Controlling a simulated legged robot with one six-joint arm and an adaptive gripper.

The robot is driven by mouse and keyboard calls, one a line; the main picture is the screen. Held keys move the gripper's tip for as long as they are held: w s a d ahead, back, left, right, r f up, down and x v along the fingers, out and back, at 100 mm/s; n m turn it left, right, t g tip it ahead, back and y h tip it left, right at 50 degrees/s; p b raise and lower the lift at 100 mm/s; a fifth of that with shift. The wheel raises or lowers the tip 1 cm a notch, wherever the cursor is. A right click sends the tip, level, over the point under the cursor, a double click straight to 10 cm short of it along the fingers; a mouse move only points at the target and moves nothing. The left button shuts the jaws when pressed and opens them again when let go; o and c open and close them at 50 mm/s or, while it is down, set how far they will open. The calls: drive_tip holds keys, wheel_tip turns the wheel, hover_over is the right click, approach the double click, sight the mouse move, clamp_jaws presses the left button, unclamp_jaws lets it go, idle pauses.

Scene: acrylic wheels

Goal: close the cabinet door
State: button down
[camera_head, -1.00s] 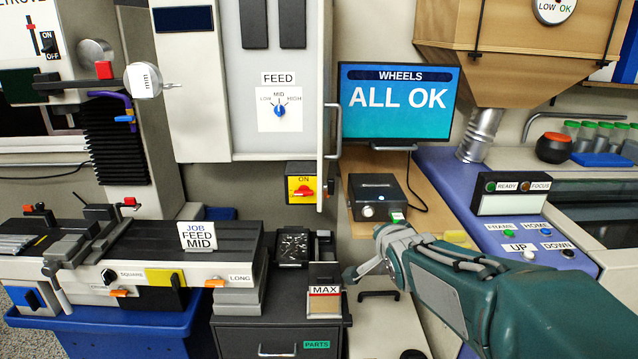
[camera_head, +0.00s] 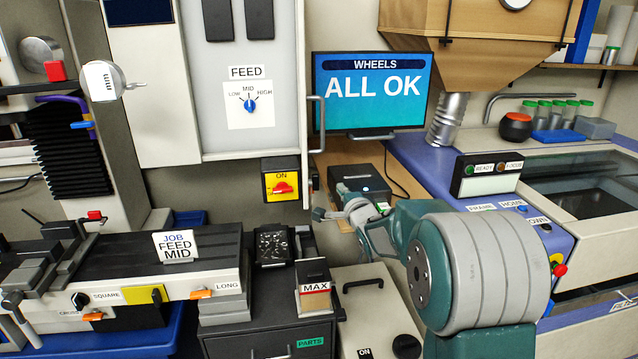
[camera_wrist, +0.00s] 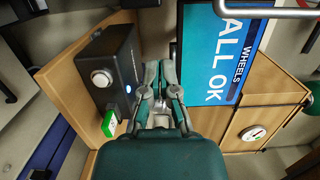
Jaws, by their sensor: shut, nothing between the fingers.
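The cabinet (camera_head: 222,130) has a pale inner panel with a FEED knob (camera_head: 250,105) set near MID. Its door (camera_head: 302,90) stands open, seen almost edge-on at the panel's right side. A metal bar handle (camera_head: 318,122) is on the door's right face. A metal bar at the top of the wrist view (camera_wrist: 262,13) looks like this handle. My gripper (camera_head: 320,213) is shut and empty, just below and right of the door's lower end; I cannot tell whether they touch. In the wrist view, my gripper's fingers (camera_wrist: 162,68) are together, with nothing between them.
A monitor (camera_head: 368,92) reading ALL OK and a black box (camera_head: 360,180) stand behind my gripper. A yellow switch (camera_head: 281,183) marked ON is under the cabinet. A dark parts drawer unit (camera_head: 265,338) and a MAX block (camera_head: 313,288) lie below.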

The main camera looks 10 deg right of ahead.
sight(314, 183)
drive_tip(key=w+a, duration=0.5)
drive_tip(key=shift+w+a, duration=0.15)
drive_tip(key=shift+a, duration=0.1)
drive_tip(key=shift+a, duration=0.25)
drive_tip(key=shift+a, duration=0.1)
